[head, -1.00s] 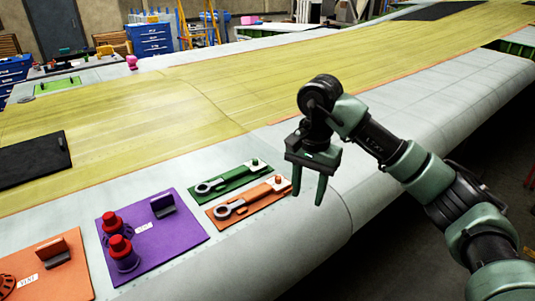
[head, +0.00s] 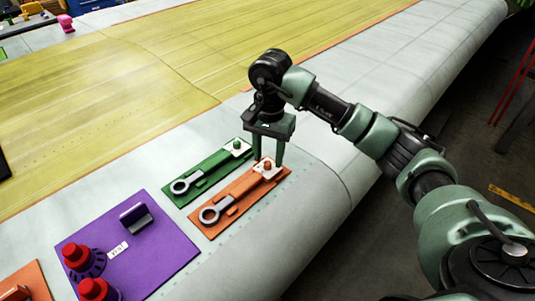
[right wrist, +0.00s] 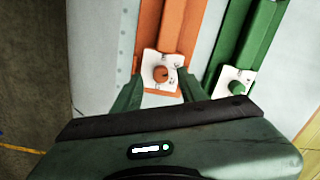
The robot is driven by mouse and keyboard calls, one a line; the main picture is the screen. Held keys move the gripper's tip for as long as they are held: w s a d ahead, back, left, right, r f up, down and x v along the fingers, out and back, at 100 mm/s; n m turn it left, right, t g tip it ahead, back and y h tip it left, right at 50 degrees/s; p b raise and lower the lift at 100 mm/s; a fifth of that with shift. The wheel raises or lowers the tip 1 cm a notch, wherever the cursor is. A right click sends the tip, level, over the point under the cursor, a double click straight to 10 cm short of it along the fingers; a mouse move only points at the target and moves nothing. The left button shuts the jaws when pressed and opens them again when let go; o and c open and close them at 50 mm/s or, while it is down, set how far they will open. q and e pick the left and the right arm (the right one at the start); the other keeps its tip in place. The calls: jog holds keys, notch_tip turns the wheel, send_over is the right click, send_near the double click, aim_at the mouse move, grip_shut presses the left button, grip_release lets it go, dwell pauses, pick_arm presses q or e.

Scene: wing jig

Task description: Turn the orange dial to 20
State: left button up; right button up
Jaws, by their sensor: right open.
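The orange dial (head: 267,166) is a small knob on a white plate at the far right end of the orange base (head: 228,215). It also shows in the right wrist view (right wrist: 160,74), with dark marks on its plate too small to read. My right gripper (head: 268,163) is open above that end of the orange base. In the right wrist view its fingers (right wrist: 155,90) stand on either side of the dial's plate, with the knob between and slightly beyond them. Whether they touch anything I cannot tell. My left gripper is not in view.
A green base (head: 208,175) with a similar green knob (right wrist: 236,88) lies close beside the orange one. A purple mat (head: 165,258) with red-topped knobs (head: 75,254) lies to the left.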

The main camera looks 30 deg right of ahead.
jog(key=shift+w+f, duration=0.1)
jog(key=shift+f, duration=0.75)
jog(key=c, duration=0.8)
grip_shut()
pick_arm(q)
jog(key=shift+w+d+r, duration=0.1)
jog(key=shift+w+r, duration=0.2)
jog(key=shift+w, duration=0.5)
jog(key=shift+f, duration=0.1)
